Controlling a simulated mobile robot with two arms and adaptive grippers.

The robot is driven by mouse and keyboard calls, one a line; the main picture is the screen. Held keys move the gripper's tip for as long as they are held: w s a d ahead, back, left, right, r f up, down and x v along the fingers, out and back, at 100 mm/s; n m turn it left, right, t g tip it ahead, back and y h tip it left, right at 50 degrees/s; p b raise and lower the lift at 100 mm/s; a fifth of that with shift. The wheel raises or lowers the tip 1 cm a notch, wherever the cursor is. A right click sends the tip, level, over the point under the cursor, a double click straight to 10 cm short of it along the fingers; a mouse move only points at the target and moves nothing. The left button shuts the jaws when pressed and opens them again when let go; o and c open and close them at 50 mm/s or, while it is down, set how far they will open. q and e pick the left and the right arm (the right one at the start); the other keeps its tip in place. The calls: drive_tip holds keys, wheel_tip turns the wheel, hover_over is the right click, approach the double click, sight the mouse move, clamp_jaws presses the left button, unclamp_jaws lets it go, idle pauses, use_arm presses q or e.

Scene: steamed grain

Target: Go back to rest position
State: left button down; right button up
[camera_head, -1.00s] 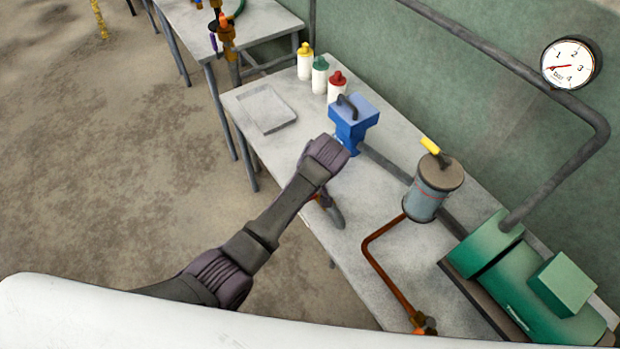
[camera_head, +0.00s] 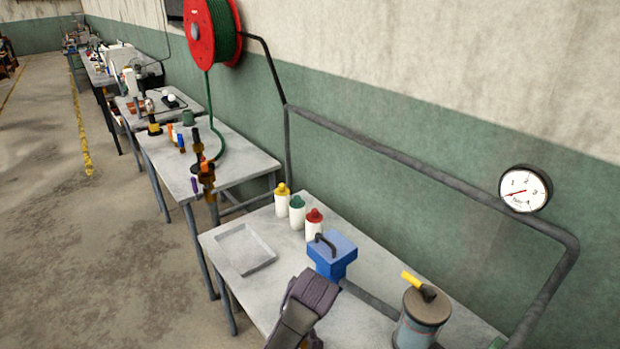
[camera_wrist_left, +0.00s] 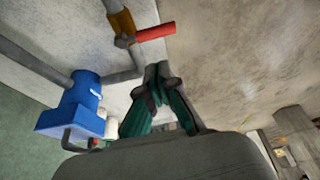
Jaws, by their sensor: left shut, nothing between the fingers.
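My left gripper (camera_wrist_left: 157,70) shows in the left wrist view with its dark fingertips together and nothing between them. A valve with a red handle (camera_wrist_left: 155,33) lies just beyond the fingertips in that picture; contact cannot be told. In the head view my dark left arm reaches up from the bottom edge, in front of the table (camera_head: 268,290). The arm's own links hide the left gripper there. My right gripper is in neither view.
A blue device with a handle (camera_head: 332,256) stands near the arm; it also shows in the left wrist view (camera_wrist_left: 82,103). A grey canister (camera_head: 421,318), a shallow tray (camera_head: 243,249), several bottles (camera_head: 297,212) and a wall gauge (camera_head: 525,188) are nearby. Floor at left is clear.

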use_arm(q)
drive_tip(key=s+a+f+m+g+h+b, duration=0.15)
drive_tip(key=s+f, duration=0.35)
drive_tip(key=f, duration=0.5)
drive_tip(key=s+a+f+m, duration=0.3)
drive_tip(key=s+f, duration=0.2)
drive_tip(key=f, duration=0.6)
drive_tip(key=s+a+f+m+h+b, duration=0.15)
drive_tip(key=s+f, duration=0.35)
drive_tip(key=f, duration=0.5)
drive_tip(key=s+a+f+m, duration=0.1)
drive_tip(key=s+a+f, duration=0.3)
drive_tip(key=s, duration=0.6)
drive_tip(key=s+a+f+m+b, duration=0.1)
drive_tip(key=s+a+f+m, duration=0.1)
drive_tip(key=s+f, duration=0.4)
drive_tip(key=s+a+f+m+b, duration=0.1)
drive_tip(key=s+a+f, duration=0.4)
drive_tip(key=s, duration=0.9)
drive_tip(key=shift+a+f+m, duration=0.3)
drive_tip(key=shift+m, duration=0.2)
drive_tip(key=shift+g, duration=0.25)
